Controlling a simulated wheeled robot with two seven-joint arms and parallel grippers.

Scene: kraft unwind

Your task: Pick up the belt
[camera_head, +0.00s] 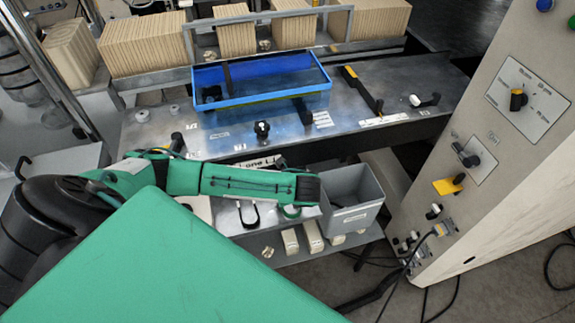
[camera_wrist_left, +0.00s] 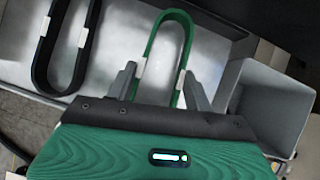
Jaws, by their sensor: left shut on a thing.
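A green belt loop (camera_wrist_left: 188,42) with white patches lies over the grey tray (camera_wrist_left: 115,45) in the left wrist view. My left gripper (camera_wrist_left: 160,75) has its two fingers at the sides of this loop and is shut on it. In the head view my left gripper (camera_head: 307,190) reaches over the lower shelf, with its fingertips hidden; a bit of the green belt (camera_head: 291,211) shows below it. A black belt loop (camera_wrist_left: 42,55) with white patches lies to the left in the tray, also seen in the head view (camera_head: 248,214). My right gripper is not in view.
A grey bin (camera_head: 352,190) stands just right of my left gripper. Behind is a metal bench (camera_head: 215,125) with a blue tray (camera_head: 265,100) and handles. A control panel (camera_head: 515,100) rises at the right. Cables (camera_head: 385,275) hang below it.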

